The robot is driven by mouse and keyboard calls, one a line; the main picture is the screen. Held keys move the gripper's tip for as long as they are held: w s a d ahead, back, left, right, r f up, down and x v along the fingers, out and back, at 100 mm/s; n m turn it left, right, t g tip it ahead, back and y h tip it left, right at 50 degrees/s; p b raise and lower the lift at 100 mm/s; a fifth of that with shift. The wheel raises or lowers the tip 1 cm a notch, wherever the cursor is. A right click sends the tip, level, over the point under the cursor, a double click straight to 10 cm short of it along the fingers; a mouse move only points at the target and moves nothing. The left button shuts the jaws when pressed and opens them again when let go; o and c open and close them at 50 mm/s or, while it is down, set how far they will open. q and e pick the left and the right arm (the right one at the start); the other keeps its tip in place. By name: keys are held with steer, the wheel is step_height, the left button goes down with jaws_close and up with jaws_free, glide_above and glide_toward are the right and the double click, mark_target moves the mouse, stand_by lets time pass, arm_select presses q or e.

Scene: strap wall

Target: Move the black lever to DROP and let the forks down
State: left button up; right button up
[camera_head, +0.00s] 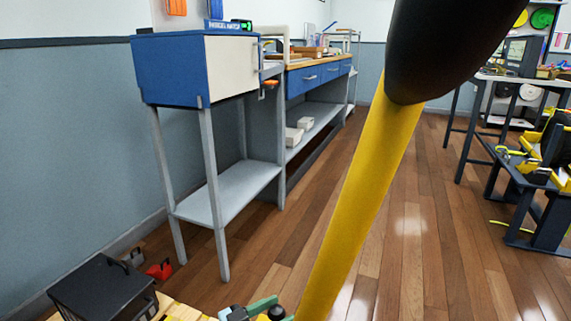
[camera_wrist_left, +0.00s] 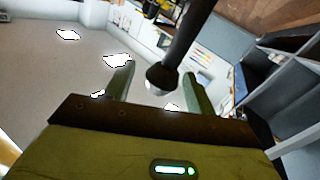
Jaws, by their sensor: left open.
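In the head view the yellow shaft (camera_head: 365,205) of a handle rises steeply across the middle, with a large black end (camera_head: 450,45) close to the camera. My left gripper (camera_head: 281,308) is at the bottom edge beside the shaft's lower part, its green fingers partly cut off. A dark round knob shows between them. In the left wrist view the gripper (camera_wrist_left: 160,84) is open, and the black lever (camera_wrist_left: 180,50) reaches in with its rounded end between the fingers. I cannot tell whether they touch. No DROP mark is readable, and the forks cannot be made out.
A blue and white cabinet on grey legs (camera_head: 203,68) stands at the left wall, with a long workbench (camera_head: 320,70) behind it. A black box (camera_head: 103,285) and a red item (camera_head: 159,270) are at lower left. Dark racks stand at right. Wooden floor (camera_head: 430,220) is free between.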

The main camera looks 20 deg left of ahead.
arm_select(q)
steer(key=shift+w+d, duration=0.15)
arm_select(e)
steer(key=shift+w+f, duration=0.1)
steer(key=shift+w, duration=0.1)
arm_select(q)
steer(key=c, duration=0.5)
jaws_close()
arm_select(e)
steer(key=shift+s, duration=0.35)
